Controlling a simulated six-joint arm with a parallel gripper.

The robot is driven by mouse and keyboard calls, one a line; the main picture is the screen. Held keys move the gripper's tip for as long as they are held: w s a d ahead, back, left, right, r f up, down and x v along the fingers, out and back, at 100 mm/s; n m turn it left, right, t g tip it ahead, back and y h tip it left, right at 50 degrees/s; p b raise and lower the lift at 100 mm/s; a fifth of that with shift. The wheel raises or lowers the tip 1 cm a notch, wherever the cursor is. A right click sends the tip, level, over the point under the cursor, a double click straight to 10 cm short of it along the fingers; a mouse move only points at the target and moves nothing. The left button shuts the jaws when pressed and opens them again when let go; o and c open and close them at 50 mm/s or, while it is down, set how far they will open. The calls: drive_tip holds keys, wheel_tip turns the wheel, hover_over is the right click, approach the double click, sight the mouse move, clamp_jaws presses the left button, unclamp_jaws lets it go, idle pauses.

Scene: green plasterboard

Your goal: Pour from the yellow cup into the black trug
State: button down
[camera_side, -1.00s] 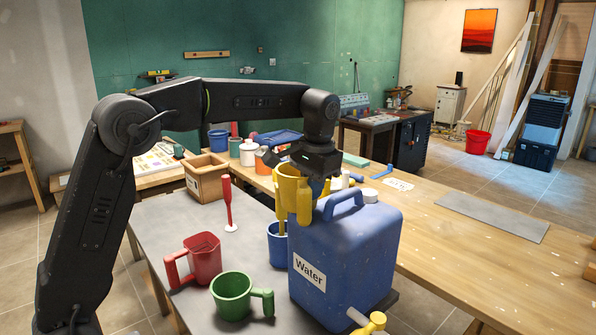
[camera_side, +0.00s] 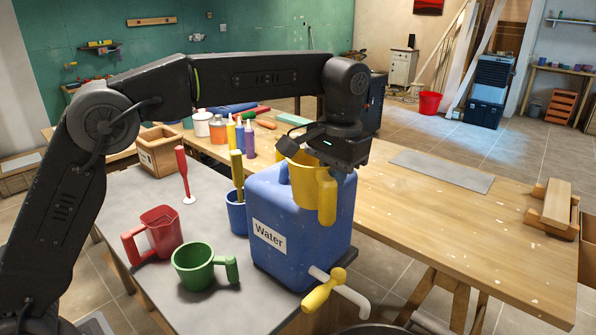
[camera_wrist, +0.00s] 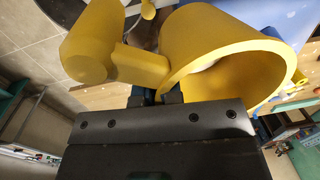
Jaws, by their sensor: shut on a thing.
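My gripper (camera_side: 318,148) is shut on the yellow cup (camera_side: 302,182) and holds it high, in front of the blue water container (camera_side: 275,250) in the side view. The cup looks about upright there, with its thick handle (camera_side: 327,197) to the right. In the wrist view my gripper (camera_wrist: 165,98) is at the cup's near wall, and the cup (camera_wrist: 215,50) shows its open mouth. I cannot tell what is inside. A dark round rim (camera_side: 380,329), probably the black trug, shows at the bottom edge of the side view, below and right of the cup. Most of it is cut off.
The water container's yellow tap (camera_side: 322,290) and a white pipe (camera_side: 350,300) stick out over the table's front edge. A red jug (camera_side: 160,232), a green cup (camera_side: 198,267) and a blue cup (camera_side: 236,212) stand on the grey table. The wooden bench (camera_side: 450,225) is largely clear.

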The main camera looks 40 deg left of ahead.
drive_tip(key=s+d+f, duration=0.2)
drive_tip(key=d+f, duration=0.2)
drive_tip(key=d, duration=0.5)
drive_tip(key=s+d+f+g+h, duration=0.1)
drive_tip(key=d+f, duration=0.4)
drive_tip(key=d, duration=0.5)
drive_tip(key=s+d+f, duration=0.2)
drive_tip(key=d+f, duration=0.2)
drive_tip(key=d, duration=0.5)
drive_tip(key=s+d+f+m+h, duration=0.1)
drive_tip(key=s+d+f, duration=1)
drive_tip(key=s+d, duration=0.15)
drive_tip(key=f+g+h, duration=0.1)
drive_tip(key=g+h, duration=0.1)
drive_tip(key=a+f+g+h, duration=0.1)
drive_tip(key=g+h, duration=0.1)
drive_tip(key=a+f+g+h, duration=0.1)
drive_tip(key=g, duration=0.1)
drive_tip(key=shift+w+f+h, duration=0.3)
drive_tip(key=shift+w+h, duration=0.05)
drive_tip(key=shift+h, duration=0.05)
drive_tip(key=shift+w+a+g, duration=0.1)
drive_tip(key=shift+a+g, duration=0.05)
drive_tip(key=shift+g, duration=0.35)
